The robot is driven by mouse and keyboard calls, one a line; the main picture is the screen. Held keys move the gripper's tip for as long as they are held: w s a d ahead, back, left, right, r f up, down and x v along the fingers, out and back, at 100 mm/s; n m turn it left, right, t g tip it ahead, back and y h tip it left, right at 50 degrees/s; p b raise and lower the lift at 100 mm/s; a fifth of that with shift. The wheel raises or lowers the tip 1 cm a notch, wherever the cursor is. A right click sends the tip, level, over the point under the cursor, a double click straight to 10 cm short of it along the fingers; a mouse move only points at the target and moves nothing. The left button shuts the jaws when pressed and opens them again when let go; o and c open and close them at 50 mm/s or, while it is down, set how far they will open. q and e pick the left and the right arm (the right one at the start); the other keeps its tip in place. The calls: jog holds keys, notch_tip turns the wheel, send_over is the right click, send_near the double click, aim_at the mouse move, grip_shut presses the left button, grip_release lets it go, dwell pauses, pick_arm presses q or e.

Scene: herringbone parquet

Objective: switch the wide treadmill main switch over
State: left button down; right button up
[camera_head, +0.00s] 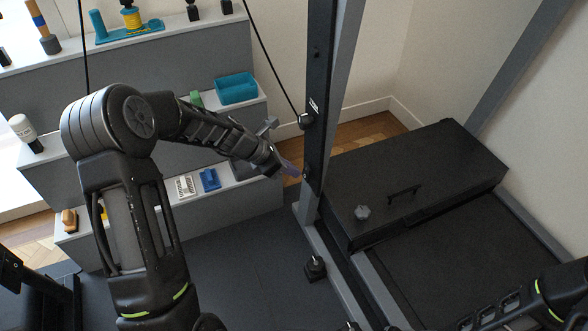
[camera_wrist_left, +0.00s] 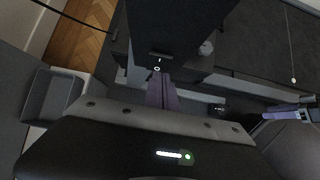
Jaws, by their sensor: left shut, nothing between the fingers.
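A small switch plate (camera_wrist_left: 159,57) marked with a line and a circle is on the dark upright in the left wrist view. In the head view the switch is too small to make out clearly on the treadmill's dark upright (camera_head: 319,88). My left gripper (camera_head: 294,171) is shut and empty, its lilac fingertips close to the face of that upright; in the left wrist view the fingers (camera_wrist_left: 161,88) end just below the marks. I cannot tell whether they touch. Lilac finger parts (camera_wrist_left: 290,114) at the right of the wrist view look like my right gripper; its opening is unclear.
The treadmill's black hood (camera_head: 425,175) and belt (camera_head: 455,265) fill the right side. A stepped grey shelf (camera_head: 190,72) with a teal bin (camera_head: 236,89) and small items stands behind my left arm. Cables hang beside the upright.

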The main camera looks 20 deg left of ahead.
pick_arm(q)
jog(key=p+v, duration=0.3)
jog(key=v, duration=0.8)
jog(key=shift+s+a+f+p, duration=0.25)
jog(key=shift+s+a+p, duration=0.1)
jog(key=shift+a+p, duration=0.05)
pick_arm(e)
jog(key=r, duration=0.1)
jog(key=s+r, duration=0.1)
jog(key=r, duration=0.1)
jog(key=a+r, duration=0.1)
jog(key=shift+s+r, duration=0.25)
jog(key=shift+s, duration=0.1)
pick_arm(q)
jog(key=f+b, duration=0.1)
jog(key=b, duration=0.2)
jog(key=shift+s+f, duration=0.15)
jog(key=shift+s, duration=0.05)
pick_arm(e)
jog(key=w+d+f, duration=0.2)
jog(key=f, duration=0.1)
jog(key=shift+w+f, duration=0.1)
jog(key=shift+w, duration=0.1)
pick_arm(q)
jog(key=shift+d+f, duration=0.1)
jog(key=shift+f, duration=0.05)
